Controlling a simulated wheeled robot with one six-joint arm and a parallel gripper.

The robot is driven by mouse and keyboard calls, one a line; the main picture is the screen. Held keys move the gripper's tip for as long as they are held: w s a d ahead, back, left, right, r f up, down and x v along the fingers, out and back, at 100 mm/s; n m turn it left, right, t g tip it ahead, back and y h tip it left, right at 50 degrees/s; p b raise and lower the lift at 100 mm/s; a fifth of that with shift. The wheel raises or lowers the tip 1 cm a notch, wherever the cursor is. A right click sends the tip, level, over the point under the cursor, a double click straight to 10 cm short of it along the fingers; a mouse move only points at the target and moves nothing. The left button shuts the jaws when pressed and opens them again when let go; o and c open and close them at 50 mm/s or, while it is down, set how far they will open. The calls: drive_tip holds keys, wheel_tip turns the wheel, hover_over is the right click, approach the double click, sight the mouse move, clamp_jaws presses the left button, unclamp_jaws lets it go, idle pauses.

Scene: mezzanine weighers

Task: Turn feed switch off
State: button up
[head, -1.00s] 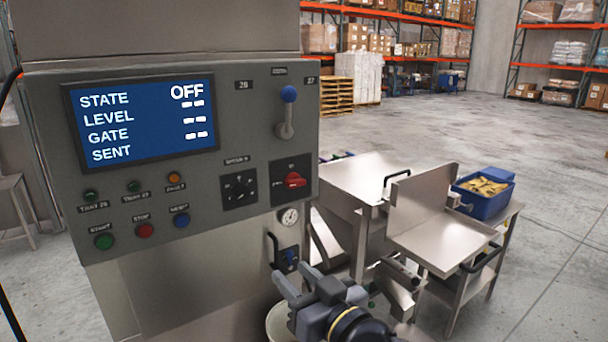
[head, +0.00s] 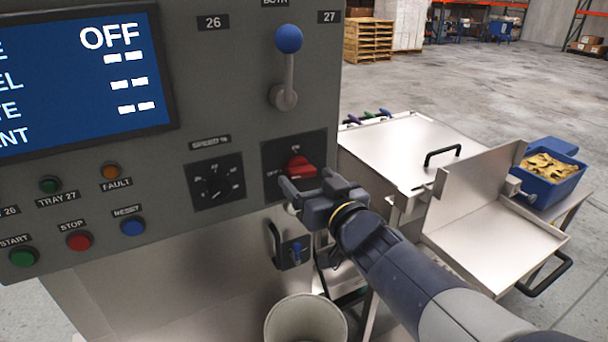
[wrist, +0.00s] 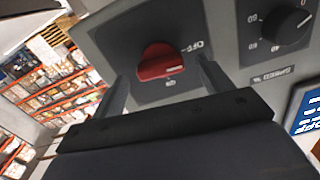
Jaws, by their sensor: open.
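The feed switch is a red rotary knob (head: 299,168) on a black plate at the lower right of the grey control panel (head: 235,75). In the wrist view the red knob (wrist: 160,63) shows ahead, between my two fingers, with "OFF" lettering to its right on the plate. My gripper (head: 318,190) is open and empty, just in front of and below the knob; its fingers (wrist: 165,85) appear on both sides of the knob. Whether they touch the plate cannot be told. The blue display (head: 80,80) reads "OFF" on its top line.
A black speed dial (head: 215,182) sits left of the switch. A blue-balled lever (head: 288,65) stands above it. Steel tables (head: 410,150) stand to the right.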

drive_tip(key=shift+x, duration=0.95)
drive_tip(key=shift+c, duration=0.4)
